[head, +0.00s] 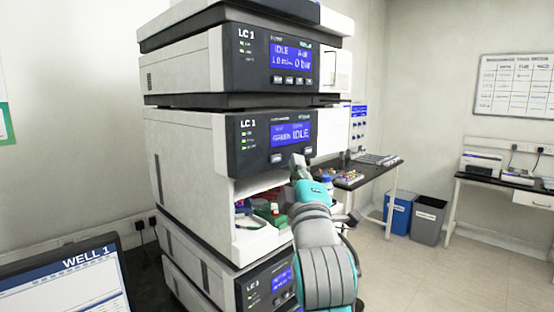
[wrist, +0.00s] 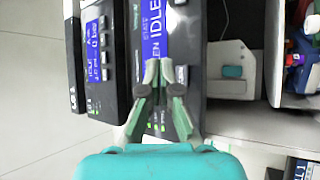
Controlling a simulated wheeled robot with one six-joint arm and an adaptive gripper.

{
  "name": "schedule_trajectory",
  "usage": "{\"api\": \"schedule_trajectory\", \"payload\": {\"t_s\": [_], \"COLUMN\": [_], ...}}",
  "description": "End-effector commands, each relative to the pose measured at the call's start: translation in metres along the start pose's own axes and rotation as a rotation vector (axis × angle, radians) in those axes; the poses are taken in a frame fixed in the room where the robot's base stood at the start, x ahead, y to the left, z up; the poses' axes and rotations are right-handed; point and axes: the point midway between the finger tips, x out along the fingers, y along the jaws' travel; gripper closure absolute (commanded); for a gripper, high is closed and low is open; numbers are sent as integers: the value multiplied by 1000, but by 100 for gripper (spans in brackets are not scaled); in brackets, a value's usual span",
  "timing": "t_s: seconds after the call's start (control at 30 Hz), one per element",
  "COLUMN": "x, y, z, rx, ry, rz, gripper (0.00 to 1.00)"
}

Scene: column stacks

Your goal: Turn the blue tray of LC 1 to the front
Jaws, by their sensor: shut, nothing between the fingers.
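The LC 1 module (head: 190,145) with the sample compartment has a panel whose display (head: 290,133) reads GREEN and IDLE. Its compartment is open below the panel. I cannot make out a blue tray for sure; a blue patch (wrist: 311,72) shows among coloured items at the right edge of the wrist view. My gripper (head: 297,160) is shut and empty, in front of the panel's lower edge by its keys. In the wrist view my gripper (wrist: 159,68) overlaps the panel; contact cannot be told.
Another LC 1 module (head: 190,62) sits above, showing IDLE and 0 bar. A monitor (head: 70,285) stands at lower left. A bench (head: 375,178) with small items is behind on the right, with blue (head: 398,215) and grey (head: 428,222) bins. Floor is clear at right.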

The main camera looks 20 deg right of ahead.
Motion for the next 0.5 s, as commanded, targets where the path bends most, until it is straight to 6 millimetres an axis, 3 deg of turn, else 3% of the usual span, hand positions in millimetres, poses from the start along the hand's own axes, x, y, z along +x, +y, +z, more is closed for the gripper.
{"api": "schedule_trajectory", "payload": {"t_s": [0.5], "x": [14], "y": [-11], "z": [-11], "rx": [0], "ry": [0], "rz": [0], "gripper": [100]}}
